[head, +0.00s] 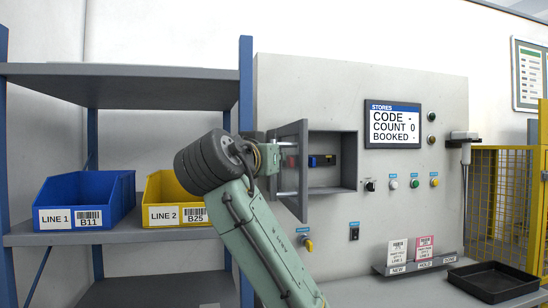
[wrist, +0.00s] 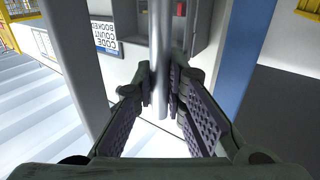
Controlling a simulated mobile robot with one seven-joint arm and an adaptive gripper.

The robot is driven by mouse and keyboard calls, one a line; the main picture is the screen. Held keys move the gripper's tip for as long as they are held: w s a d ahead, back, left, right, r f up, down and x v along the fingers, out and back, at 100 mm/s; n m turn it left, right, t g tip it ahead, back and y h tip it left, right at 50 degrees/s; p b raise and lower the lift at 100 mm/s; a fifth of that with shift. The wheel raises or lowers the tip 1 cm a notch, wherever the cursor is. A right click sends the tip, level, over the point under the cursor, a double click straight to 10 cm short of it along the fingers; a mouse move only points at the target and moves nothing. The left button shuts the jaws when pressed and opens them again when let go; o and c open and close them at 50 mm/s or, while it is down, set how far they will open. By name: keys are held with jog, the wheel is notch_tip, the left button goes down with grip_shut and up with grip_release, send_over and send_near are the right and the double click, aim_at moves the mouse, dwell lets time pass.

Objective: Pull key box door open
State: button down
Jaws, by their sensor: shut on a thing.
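The open key box (head: 345,176) shows a red, a blue and a yellow item inside. My gripper (head: 270,158) is at the door's outer face, partly hidden by my wrist. In the wrist view my gripper (wrist: 161,88) has its two padded fingers on either side of a round metal door handle (wrist: 160,50) and is shut on it.
A shelf with a blue bin (head: 84,201) and a yellow bin (head: 172,195) stands left of the panel, its blue post (head: 246,80) close to my wrist. A screen (head: 392,125), switches and a card rack (head: 415,264) are to the right. A black tray (head: 490,280) lies at the lower right.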

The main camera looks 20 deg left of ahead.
jog(key=shift+r, duration=0.1)
dwell(0.3)
jog(key=c, duration=1.6)
grip_release()
jog(key=s, duration=1.2)
jog(key=shift+d, duration=0.3)
